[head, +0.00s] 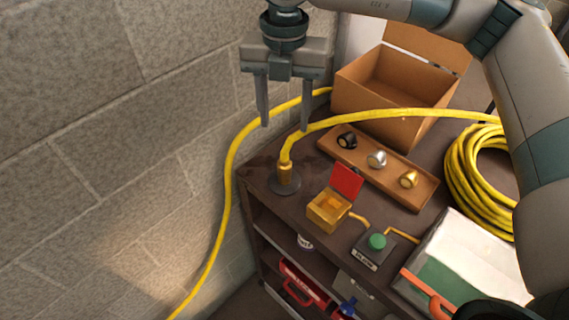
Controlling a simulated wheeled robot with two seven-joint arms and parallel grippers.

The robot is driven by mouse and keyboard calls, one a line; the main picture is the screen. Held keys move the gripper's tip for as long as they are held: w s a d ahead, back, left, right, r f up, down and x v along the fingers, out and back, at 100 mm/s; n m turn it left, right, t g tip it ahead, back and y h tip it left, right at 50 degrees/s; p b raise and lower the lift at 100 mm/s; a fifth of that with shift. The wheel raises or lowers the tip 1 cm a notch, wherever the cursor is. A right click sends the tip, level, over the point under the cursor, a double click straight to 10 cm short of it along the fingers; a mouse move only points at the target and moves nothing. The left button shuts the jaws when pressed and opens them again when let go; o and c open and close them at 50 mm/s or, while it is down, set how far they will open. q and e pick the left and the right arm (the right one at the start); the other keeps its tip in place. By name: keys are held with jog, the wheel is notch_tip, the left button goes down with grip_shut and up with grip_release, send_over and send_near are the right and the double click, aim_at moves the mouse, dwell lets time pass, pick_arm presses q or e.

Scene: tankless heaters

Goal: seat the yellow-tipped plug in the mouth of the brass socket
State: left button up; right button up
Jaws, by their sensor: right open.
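A yellow hose (380,113) arches from the right and bends down at the bench's left corner. Its end meets a brass-coloured fitting (286,174) upright on a dark round base (284,187); I cannot tell plug from socket there or how deep any joint goes. A wooden tray (359,172) holds a black, a silver and a brass round fitting (408,180). A brass-coloured box (327,212) has its red lid (346,180) raised. My right gripper (284,127) points down, open and empty, its fingertips above the upright fitting in the picture. My left gripper is out of view.
An open cardboard box (385,92) stands behind the tray. A coil of yellow hose (470,165) lies at right. A green button (377,241) and a white-and-green case (470,258) are at the front. A block wall (120,150) borders the bench at left.

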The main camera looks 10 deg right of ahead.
aim_at(285, 151)
notch_tip(285, 151, down, 7)
jog(key=shift+r+p, duration=0.2)
jog(key=shift+p, duration=1)
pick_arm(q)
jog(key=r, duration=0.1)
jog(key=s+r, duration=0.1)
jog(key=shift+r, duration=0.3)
pick_arm(e)
jog(key=shift+f, duration=0.35)
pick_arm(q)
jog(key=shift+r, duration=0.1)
pick_arm(e)
jog(key=shift+f+p, duration=0.8)
jog(key=shift+p, duration=0.2)
notch_tip(285, 151, down, 3)
jog(key=shift+w+r+p, duration=0.1)
jog(key=shift+p, duration=0.6)
jog(key=shift+f, duration=0.4)
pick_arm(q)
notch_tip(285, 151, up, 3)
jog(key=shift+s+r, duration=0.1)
pick_arm(e)
jog(key=shift+c, duration=0.2)
